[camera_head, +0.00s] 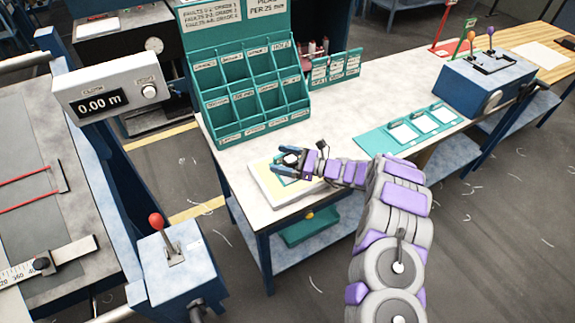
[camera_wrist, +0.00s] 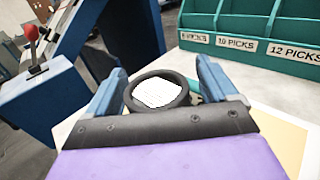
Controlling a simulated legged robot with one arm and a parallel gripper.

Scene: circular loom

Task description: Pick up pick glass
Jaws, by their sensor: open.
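The pick glass (camera_wrist: 160,93) looks like a round black-rimmed lens with a white, faintly lined surface showing through it. In the wrist view it lies between the two blue fingers of my gripper (camera_wrist: 161,70), which stand apart on either side of it. I cannot tell whether either finger touches it. In the head view my gripper (camera_head: 278,160) is low over the near end of the bench, at a pale board (camera_head: 263,180). The glass is small there and partly hidden by the fingers.
A teal compartment rack (camera_head: 248,95) with labels stands just behind my gripper on the bench (camera_head: 345,118). A teal tray with white cards (camera_head: 405,133) lies to the right. A red-knobbed lever box (camera_head: 178,263) stands at the left, off the bench.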

